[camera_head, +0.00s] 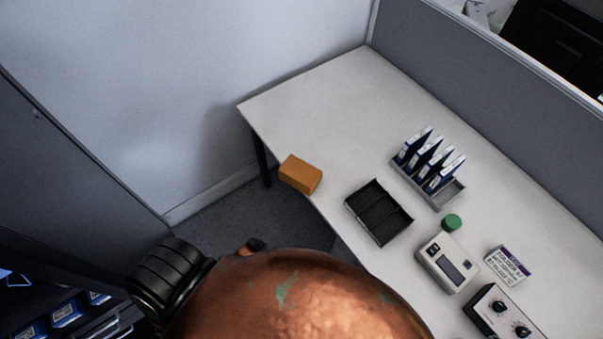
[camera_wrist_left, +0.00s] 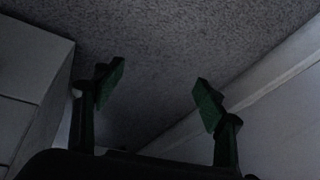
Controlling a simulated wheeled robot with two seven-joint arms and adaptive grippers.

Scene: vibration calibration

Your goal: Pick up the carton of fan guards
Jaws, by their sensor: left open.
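A plain orange-brown carton (camera_head: 301,174) sits at the near left edge of the table in the head view, slightly overhanging it. A small white box with a purple band and print (camera_head: 508,264) lies at the right. I cannot read a fan-guard label on either. My left gripper shows in the left wrist view (camera_wrist_left: 157,95), its two green-padded fingers wide apart with nothing between them. It points over grey carpet, and no carton is in that view. In the head view my copper-coloured arm hides most of it. My right gripper is not in view.
The white table (camera_head: 330,90) holds a black tray (camera_head: 379,212), a rack of blue-and-white packs (camera_head: 430,168), a device with a screen (camera_head: 447,262), a green cap (camera_head: 452,222) and a knobbed box (camera_head: 503,315). A grey partition (camera_head: 480,75) stands behind. Its far left is clear.

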